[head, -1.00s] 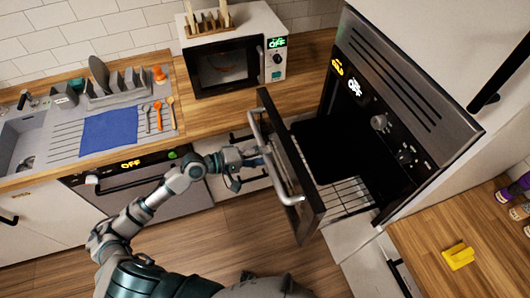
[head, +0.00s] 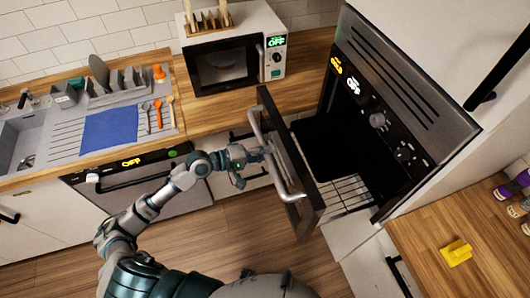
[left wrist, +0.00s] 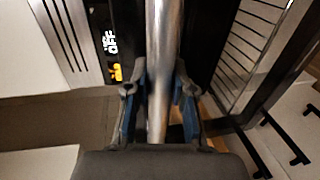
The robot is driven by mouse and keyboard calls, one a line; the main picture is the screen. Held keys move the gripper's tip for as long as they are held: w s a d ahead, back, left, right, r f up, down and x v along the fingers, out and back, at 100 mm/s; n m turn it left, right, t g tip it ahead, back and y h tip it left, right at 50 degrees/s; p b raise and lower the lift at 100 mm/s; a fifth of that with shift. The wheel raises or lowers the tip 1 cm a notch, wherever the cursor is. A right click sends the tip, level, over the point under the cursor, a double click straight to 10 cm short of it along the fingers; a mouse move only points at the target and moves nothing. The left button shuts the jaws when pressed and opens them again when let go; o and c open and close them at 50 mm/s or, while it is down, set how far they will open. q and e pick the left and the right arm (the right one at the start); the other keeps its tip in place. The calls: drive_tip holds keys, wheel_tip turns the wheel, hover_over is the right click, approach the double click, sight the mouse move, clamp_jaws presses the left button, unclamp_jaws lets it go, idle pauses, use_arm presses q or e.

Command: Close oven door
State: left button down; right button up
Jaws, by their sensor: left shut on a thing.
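The built-in oven (head: 425,112) stands at the right with its dark door (head: 306,218) partly swung open. The door has a long silver bar handle (head: 286,183) on its outer face. My left gripper (head: 264,152) is at the middle of this handle and shut on it. In the left wrist view the bar (left wrist: 158,60) runs between the two blue-padded fingers (left wrist: 158,105). The wire rack (head: 345,194) shows inside the oven. My right gripper is not in view.
A microwave (head: 225,68) stands on the wooden counter behind. A lower appliance (head: 140,190) and a sink (head: 25,145) are at the left. A yellow object (head: 456,253) lies on the right counter (head: 420,225). Open floor (head: 220,235) lies before the door.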

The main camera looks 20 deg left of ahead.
sight(282, 148)
use_arm(q)
drive_tip(key=shift+w+d, duration=0.2)
drive_tip(key=shift+d, duration=0.15)
drive_tip(key=w+d+p, duration=0.1)
drive_tip(key=d+p, duration=0.1)
drive_tip(key=w+d+p, duration=0.1)
drive_tip(key=d, duration=0.1)
drive_tip(key=shift+w+d+r, duration=0.1)
drive_tip(key=shift+w+r, duration=0.1)
drive_tip(key=shift+w, duration=0.15)
drive_tip(key=r+x, duration=0.2)
drive_tip(key=x, duration=1)
drive_tip(key=d+r+x, duration=0.1)
drive_tip(key=r+x, duration=0.1)
drive_tip(key=x, duration=1)
drive_tip(key=shift+w, duration=0.25)
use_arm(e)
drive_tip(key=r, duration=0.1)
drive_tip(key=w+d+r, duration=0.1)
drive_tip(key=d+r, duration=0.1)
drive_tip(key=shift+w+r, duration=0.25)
use_arm(q)
drive_tip(key=shift+a, duration=0.1)
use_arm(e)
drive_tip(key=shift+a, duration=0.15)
